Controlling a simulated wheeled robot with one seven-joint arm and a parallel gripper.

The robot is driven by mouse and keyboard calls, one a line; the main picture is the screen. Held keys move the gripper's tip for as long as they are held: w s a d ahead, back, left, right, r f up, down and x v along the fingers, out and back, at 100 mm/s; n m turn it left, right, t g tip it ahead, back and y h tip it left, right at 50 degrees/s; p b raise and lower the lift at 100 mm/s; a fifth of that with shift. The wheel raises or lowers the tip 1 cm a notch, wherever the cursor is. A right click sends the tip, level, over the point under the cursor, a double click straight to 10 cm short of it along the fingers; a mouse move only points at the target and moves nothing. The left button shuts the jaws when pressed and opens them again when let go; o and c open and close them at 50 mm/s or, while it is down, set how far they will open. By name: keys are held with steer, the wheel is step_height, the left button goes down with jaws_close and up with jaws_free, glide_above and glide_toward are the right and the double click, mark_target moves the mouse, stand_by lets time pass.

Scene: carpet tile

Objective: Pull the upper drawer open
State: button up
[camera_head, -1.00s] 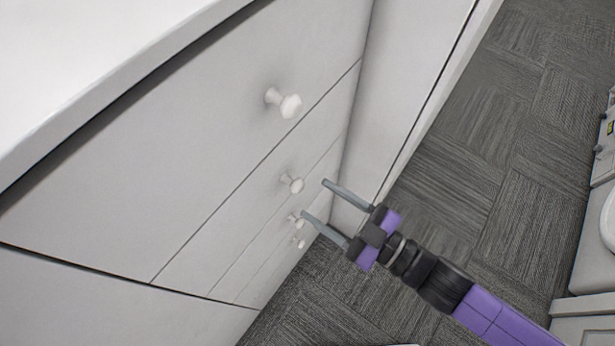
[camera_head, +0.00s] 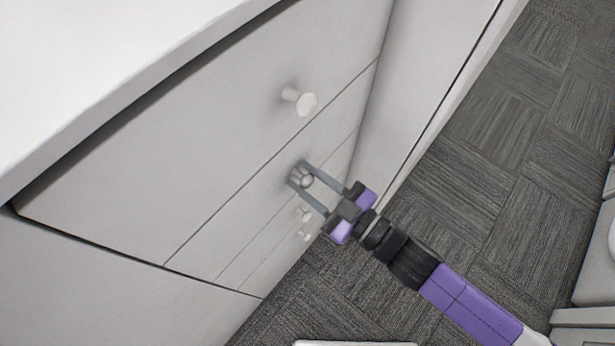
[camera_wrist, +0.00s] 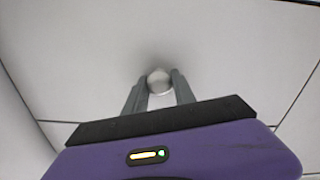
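The white cabinet has a large top drawer front (camera_head: 210,125) with a pale knob (camera_head: 306,103), free of my gripper. Below it is a narrower drawer front (camera_head: 255,185) with a second knob (camera_head: 305,179). Both fronts look flush and closed. My gripper (camera_head: 297,174) reaches in from the lower right, with one finger on each side of the second knob. In the wrist view the fingers (camera_wrist: 159,92) close in against this round knob (camera_wrist: 159,79), with no clear gap. The fingers partly hide the knob in the head view.
Two lower knobs (camera_head: 304,225) sit just beneath my gripper. The white countertop (camera_head: 90,75) overhangs at upper left. A white side panel (camera_head: 420,90) stands right of the drawers. Carpet floor (camera_head: 480,150) is open to the right; white furniture (camera_head: 590,285) stands at the right edge.

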jaws_close()
stand_by(1.0)
steer(key=shift+s, duration=0.1)
steer(key=p+v, duration=0.2)
steer(key=v, duration=2.6)
steer(key=shift+s, duration=0.1)
steer(key=o, duration=0.9)
jaws_free()
steer(key=shift+d, duration=0.1)
